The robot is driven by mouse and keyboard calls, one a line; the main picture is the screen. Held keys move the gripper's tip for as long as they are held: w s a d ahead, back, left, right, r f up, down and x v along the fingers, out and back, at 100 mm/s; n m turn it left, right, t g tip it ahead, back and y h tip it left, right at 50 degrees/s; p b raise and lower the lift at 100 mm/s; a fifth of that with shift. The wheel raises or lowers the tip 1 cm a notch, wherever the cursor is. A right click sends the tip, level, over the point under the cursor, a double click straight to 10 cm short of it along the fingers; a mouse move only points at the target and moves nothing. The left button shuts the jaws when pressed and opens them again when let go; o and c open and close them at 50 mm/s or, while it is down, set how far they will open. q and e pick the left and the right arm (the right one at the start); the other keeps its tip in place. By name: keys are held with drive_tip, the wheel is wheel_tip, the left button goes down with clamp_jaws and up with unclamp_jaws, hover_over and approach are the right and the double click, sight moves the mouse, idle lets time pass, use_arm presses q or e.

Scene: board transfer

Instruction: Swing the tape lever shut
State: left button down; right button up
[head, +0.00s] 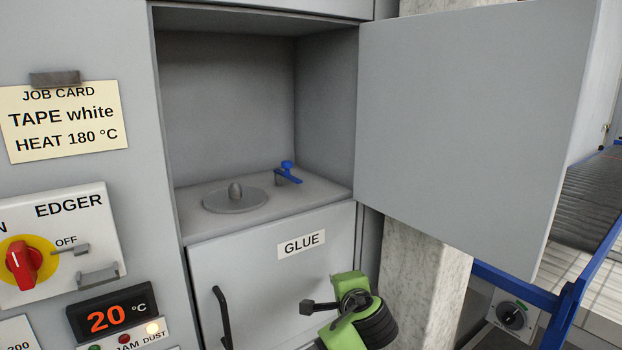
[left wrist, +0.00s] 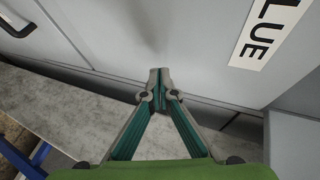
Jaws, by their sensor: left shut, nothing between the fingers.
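The blue tape lever (head: 288,176) is on the shelf of the open compartment, behind and right of the round grey disc (head: 235,201) with its short peg. The lever lies at a slant, its upright knob near its upper end; no tape roll is visible on the disc. My left gripper (head: 307,307) is in front of the GLUE door, below and well apart from the lever. In the left wrist view its teal fingers (left wrist: 158,85) meet at the tips, shut and empty. My right gripper is in neither view.
The large grey compartment door (head: 470,120) stands open to the right. The GLUE door (head: 265,275), with a black handle, is closed below the shelf. The EDGER switch (head: 28,262) and job card (head: 65,120) are at left. The compartment's front opening is clear.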

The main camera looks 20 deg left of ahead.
sight(311, 199)
use_arm(q)
wheel_tip(311, 199, up, 22)
drive_tip(key=t+y, duration=0.2)
drive_tip(key=y, duration=0.1)
drive_tip(key=shift+a+t+y, duration=0.15)
drive_tip(key=shift+t+y, duration=0.25)
drive_tip(key=shift+p, duration=0.3)
drive_tip(key=p+x, duration=0.4)
drive_tip(key=x, duration=0.5)
drive_tip(key=shift+w+a+r, duration=0.1)
drive_tip(key=shift+w+a, duration=0.05)
drive_tip(key=shift+w, duration=0.05)
drive_tip(key=shift+w+a, duration=0.15)
drive_tip(key=shift+a, duration=0.15)
drive_tip(key=shift+s+a+p, duration=0.45)
drive_tip(key=shift+s+p, duration=0.15)
drive_tip(key=shift+s, duration=0.05)
drive_tip(key=shift+s+a+p, duration=0.45)
drive_tip(key=shift+s+p, duration=0.1)
drive_tip(key=shift+s, duration=0.05)
drive_tip(key=shift+s+a, duration=0.15)
drive_tip(key=shift+s, duration=0.1)
